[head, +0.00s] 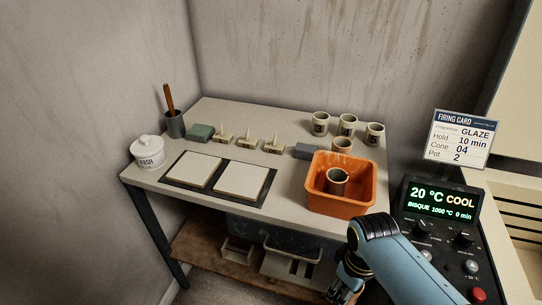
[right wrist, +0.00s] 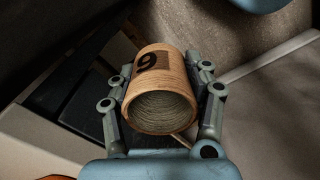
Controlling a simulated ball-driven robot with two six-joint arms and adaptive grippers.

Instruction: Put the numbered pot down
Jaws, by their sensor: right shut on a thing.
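My right gripper (right wrist: 160,105) is shut on a tan pot (right wrist: 160,90) and holds it by its sides. A dark patch on the pot bears a numeral that looks like 9, or 6 if turned over. The pot's open mouth faces the wrist camera. In the head view my right gripper (head: 345,288) is low at the bottom, in front of the table (head: 290,192) and below its top; the held pot is hard to make out there. My left gripper is not in view.
An orange crate (head: 319,205) holding a pot (head: 337,182) stands at the table's front right. Several numbered pots (head: 347,124) stand behind it. Two pale slabs (head: 241,181), a lidded jar (head: 147,151) and small blocks lie leftward. A control panel (head: 440,235) and firing card (head: 460,138) are right.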

